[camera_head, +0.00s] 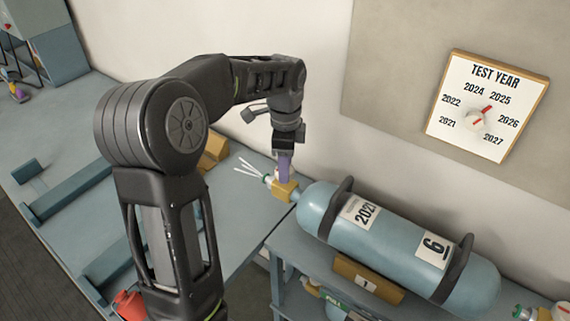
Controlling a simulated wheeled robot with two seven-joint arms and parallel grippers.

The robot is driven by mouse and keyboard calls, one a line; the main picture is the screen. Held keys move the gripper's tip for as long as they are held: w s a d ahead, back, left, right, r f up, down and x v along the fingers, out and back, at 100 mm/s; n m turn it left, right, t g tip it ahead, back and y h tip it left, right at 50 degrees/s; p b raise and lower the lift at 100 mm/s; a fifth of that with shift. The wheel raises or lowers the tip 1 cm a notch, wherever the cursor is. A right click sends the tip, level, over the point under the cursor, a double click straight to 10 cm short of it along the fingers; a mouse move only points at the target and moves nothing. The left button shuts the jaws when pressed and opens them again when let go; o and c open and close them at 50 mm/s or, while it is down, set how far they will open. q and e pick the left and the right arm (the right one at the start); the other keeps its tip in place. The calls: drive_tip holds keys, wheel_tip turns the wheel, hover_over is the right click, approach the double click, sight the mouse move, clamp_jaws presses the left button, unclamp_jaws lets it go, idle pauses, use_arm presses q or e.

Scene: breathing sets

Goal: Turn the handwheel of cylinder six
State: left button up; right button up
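Cylinder six (395,245) is a light blue tank lying on its side on a rack, with labels "6" and "202" plus a partly unreadable digit. Its yellow valve block (284,191) is at its left end. A small green and white piece (268,179), which looks like the handwheel, is on the valve's left side, with thin white strips beside it. My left gripper (285,172) points down at the valve from above, its purple fingers at or just above the yellow block. I cannot tell whether it touches, nor whether the fingers are open.
A "TEST YEAR" dial board (487,108) hangs on the wall. A grey-blue bench (80,155) is at left, with a yellow-brown block (215,148) partly behind my arm. A wooden label block "1" (367,281) is on the rack front. More cylinders show below.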

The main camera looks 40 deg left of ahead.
use_arm(q)
drive_tip(key=o, duration=0.4)
drive_tip(key=shift+o, duration=0.2)
drive_tip(key=shift+r+b, duration=0.35)
drive_tip(key=shift+r, duration=3.6)
